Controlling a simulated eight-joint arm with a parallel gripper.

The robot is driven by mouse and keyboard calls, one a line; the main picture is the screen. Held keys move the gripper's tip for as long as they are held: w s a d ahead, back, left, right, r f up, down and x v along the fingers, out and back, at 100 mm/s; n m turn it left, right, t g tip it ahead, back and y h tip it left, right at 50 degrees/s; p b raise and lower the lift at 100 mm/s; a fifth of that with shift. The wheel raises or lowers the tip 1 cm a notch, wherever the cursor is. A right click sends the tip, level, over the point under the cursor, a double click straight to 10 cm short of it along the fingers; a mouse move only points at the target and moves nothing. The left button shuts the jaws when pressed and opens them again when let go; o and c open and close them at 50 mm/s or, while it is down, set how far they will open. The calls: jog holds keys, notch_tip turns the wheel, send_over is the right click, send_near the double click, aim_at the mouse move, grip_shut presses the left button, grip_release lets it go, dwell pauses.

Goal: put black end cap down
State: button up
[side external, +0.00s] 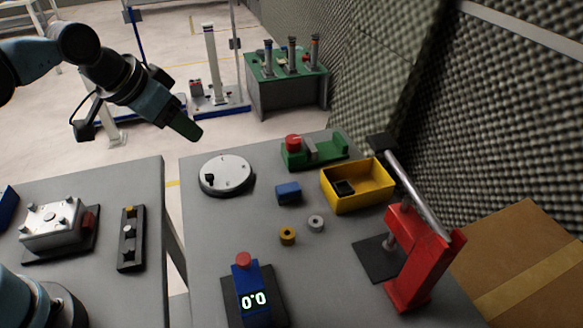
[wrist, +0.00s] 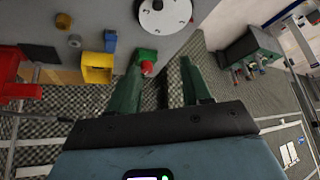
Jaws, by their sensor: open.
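A small black piece, likely the black end cap (side external: 343,187), lies inside the yellow bin (side external: 357,205), near its left inner corner. The bin also shows in the wrist view (wrist: 97,75), where I cannot make out the black piece. My gripper (side external: 190,130) is raised high at the upper left, beyond the table's back edge and well away from the bin. In the wrist view my gripper (wrist: 165,70) has its two green fingers apart with nothing held between them.
A white disc (side external: 226,174), a blue block (side external: 288,193), a brass ring (side external: 287,236) and a grey ring (side external: 316,223) sit on the grey table. A green fixture (side external: 315,153) stands behind the bin. A red lever press (side external: 420,255) rises at the right, near the foam wall (side external: 510,110).

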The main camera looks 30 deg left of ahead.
jog(key=s+a+f+n+t+y, duration=0.1)
jog(key=s+a+f+n, duration=0.1)
jog(key=s+a, duration=0.3)
jog(key=shift+s+a+f, duration=0.15)
jog(key=shift+s+f, duration=0.35)
jog(key=shift+f, duration=0.2)
